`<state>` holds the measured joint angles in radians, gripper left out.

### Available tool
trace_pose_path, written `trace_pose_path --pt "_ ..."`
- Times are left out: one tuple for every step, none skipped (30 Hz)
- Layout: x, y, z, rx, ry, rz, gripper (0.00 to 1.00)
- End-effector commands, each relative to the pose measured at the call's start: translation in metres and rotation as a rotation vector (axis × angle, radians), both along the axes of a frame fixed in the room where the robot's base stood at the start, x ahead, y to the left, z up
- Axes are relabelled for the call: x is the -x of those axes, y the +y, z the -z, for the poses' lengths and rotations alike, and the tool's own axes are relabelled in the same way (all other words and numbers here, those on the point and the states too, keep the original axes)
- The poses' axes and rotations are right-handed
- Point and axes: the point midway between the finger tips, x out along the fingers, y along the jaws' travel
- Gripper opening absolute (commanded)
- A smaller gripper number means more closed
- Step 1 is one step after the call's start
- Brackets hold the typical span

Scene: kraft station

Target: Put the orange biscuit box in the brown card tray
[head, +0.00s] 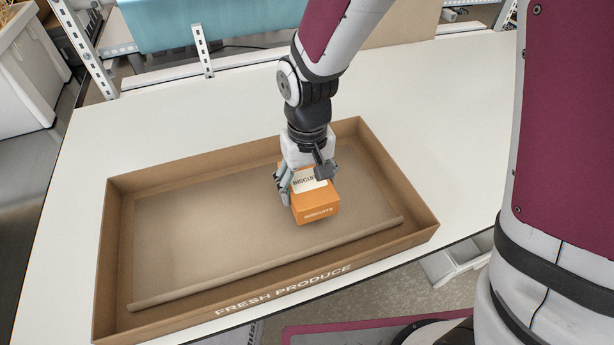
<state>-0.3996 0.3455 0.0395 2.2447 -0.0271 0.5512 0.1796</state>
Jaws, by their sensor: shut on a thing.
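The orange biscuit box (318,208) has a pale label on top and "BISCUITS" on its front side. It is inside the outline of the brown card tray (250,285), right of the tray's middle. My gripper (306,180) comes down from above and is shut on the box, with fingers on its left and right sides. I cannot tell whether the box's underside touches the tray floor. The tray is wide and shallow, with "FRESH PRODUCE" on its front wall. My gripper hides part of the box's top and back.
The tray stands on a white table (450,130), close to its front edge. The tray's left and middle floor is bare. A metal rack with a teal bin (215,22) stands behind the table. The table is clear right of the tray.

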Motion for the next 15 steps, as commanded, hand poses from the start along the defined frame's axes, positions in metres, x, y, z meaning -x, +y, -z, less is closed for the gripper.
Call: trace_pose_path --pt "-0.001 0.000 0.004 0.000 0.001 0.000 0.35" --pt "0.000 0.000 0.006 0.000 0.001 0.000 0.35" --pt "-0.001 0.000 0.008 0.000 0.001 0.000 0.35" --pt "-0.001 0.000 0.009 0.000 0.001 0.000 0.35" --pt "-0.001 0.000 0.011 0.000 0.000 0.000 0.35" --pt "-0.001 0.000 0.013 0.000 0.000 0.000 0.35" --pt "-0.001 0.000 0.015 0.000 0.000 0.000 0.35" --pt "-0.001 0.000 0.016 0.000 0.000 0.000 0.35" --pt "-0.001 0.000 0.018 0.000 0.000 0.000 0.35" --pt "-0.001 0.000 0.020 0.000 0.001 0.000 0.35" --pt "-0.001 0.000 0.021 0.000 0.001 0.000 0.35" --pt "0.000 0.000 0.023 0.000 0.001 0.000 0.35" --pt "0.000 0.000 0.024 0.000 0.001 0.000 0.35" --pt "-0.001 0.000 0.025 0.000 0.001 0.000 0.35" --pt "0.000 0.000 0.027 0.000 0.000 0.000 0.35"
